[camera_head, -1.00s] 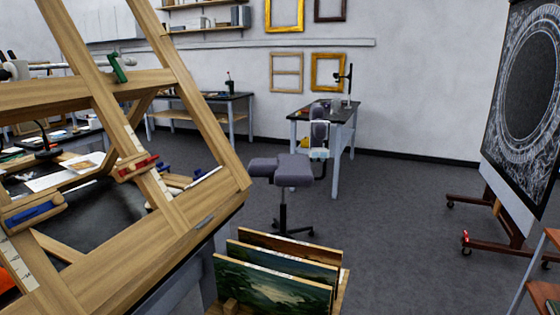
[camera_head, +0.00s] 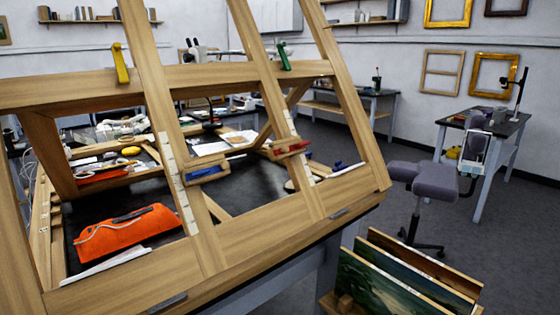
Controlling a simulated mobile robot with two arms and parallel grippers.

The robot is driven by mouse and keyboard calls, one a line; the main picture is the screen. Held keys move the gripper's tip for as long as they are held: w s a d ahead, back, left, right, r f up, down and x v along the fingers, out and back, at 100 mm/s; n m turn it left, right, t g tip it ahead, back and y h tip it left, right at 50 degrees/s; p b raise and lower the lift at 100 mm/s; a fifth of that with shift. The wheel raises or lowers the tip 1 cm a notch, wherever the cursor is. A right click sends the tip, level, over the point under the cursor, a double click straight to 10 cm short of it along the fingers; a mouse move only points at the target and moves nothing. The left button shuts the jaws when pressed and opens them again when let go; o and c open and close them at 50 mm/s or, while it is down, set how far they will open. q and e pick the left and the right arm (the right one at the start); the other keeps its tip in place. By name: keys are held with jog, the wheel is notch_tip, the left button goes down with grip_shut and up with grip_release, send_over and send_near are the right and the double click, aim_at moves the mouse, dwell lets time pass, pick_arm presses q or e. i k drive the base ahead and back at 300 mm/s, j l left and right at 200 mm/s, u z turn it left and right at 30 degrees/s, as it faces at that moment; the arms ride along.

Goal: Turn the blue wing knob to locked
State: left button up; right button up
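The wooden easel-like frame (camera_head: 250,235) fills the left and middle of the head view. The blue wing knob (camera_head: 205,172) appears as a flat blue bar on a small wooden block, on the frame's middle upright beside a white marked strip. Its long side lies nearly level, tilted slightly up to the right. I cannot read any locked or unlocked mark. A similar red knob (camera_head: 292,147) sits on the upright to its right. A green knob (camera_head: 284,56) and a yellow knob (camera_head: 120,63) stand on the upper crossbar. Neither of my grippers is in view.
An orange pouch (camera_head: 128,230) lies on the dark table behind the frame. Painted panels (camera_head: 390,290) stand in a rack at the lower right. A grey stool (camera_head: 425,183) and a dark desk (camera_head: 485,125) are further right. Open grey floor lies between them.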

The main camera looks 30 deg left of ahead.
aim_at(197, 173)
jog(key=k+u, duration=0.15)
jog(key=u, duration=1.05)
